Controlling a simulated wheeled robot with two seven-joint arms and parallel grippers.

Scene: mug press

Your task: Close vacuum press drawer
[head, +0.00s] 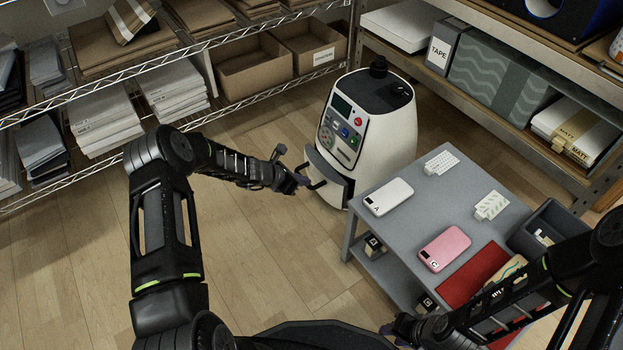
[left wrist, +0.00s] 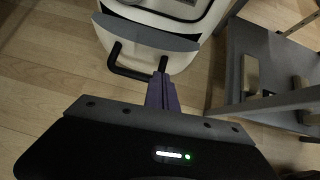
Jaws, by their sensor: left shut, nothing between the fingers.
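The vacuum press (head: 375,130) is a rounded white machine with a dark top and a button panel, on the floor behind the table. Its drawer (head: 325,178) stands out from the lower front, partly open. In the left wrist view the drawer's white front (left wrist: 145,48) has a grey top edge and a black bar handle (left wrist: 116,62). My left gripper (head: 301,181) is shut and empty at the drawer front. Its purple fingers (left wrist: 162,92) point at the handle's right end; I cannot tell if they touch. My right gripper (head: 388,329) is low by the table, its fingers mostly hidden.
A grey table (head: 375,222) right of the press holds a white phone case (head: 388,196), a pink phone case (head: 444,248), a red sheet (head: 470,277) and a dark bin (head: 550,228). Shelves line the back and right. The floor left of the press is clear.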

